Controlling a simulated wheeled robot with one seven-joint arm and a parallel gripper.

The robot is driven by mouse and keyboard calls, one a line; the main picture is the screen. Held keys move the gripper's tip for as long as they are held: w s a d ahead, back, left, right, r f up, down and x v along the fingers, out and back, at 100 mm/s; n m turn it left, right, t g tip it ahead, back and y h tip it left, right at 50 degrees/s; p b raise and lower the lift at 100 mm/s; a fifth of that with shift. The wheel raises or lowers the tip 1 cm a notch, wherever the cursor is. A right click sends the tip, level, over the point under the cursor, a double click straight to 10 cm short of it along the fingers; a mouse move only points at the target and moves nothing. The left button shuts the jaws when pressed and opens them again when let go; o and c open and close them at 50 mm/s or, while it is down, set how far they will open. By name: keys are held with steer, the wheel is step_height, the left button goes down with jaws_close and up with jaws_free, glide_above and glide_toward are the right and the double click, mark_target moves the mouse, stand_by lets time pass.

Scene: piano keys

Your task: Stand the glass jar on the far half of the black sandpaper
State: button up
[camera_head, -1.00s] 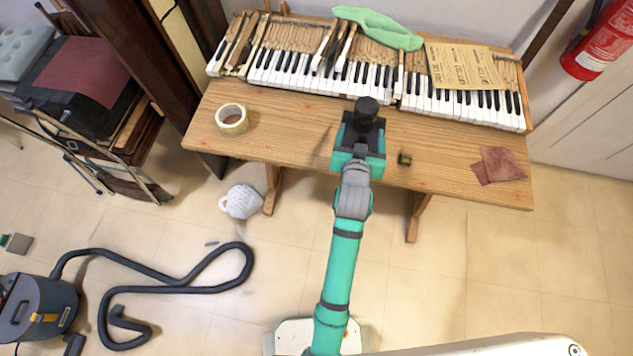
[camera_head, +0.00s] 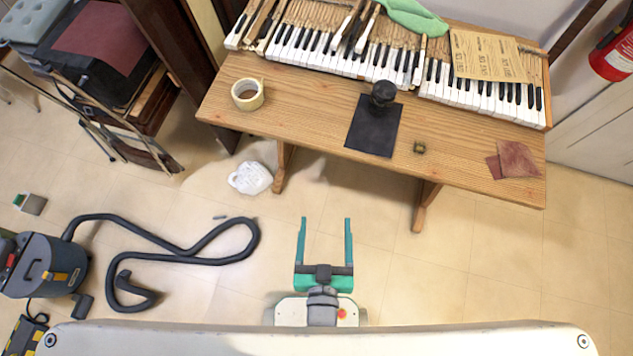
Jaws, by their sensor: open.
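The black sandpaper (camera_head: 371,136) lies flat on the wooden bench in front of the piano keys. A dark jar with a black lid (camera_head: 382,94) stands upright at the sandpaper's far edge, towards its right side. Its base looks to be on the far part of the sheet, but the dark-on-dark outline makes its exact footing hard to tell. My gripper (camera_head: 325,222) is open and empty, with two long teal fingers spread apart. It is over the floor in front of the bench, well clear of the jar.
The piano keyboard (camera_head: 340,65) runs behind. A white jug (camera_head: 251,178) and vacuum hose (camera_head: 190,258) are on the floor.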

steer(key=s+a+r, duration=0.2)
steer(key=s+r, duration=0.1)
steer(key=s, duration=0.3)
steer(key=shift+s+r+y, duration=0.3)
steer(key=shift+r+y, duration=0.05)
steer(key=shift+y, duration=0.05)
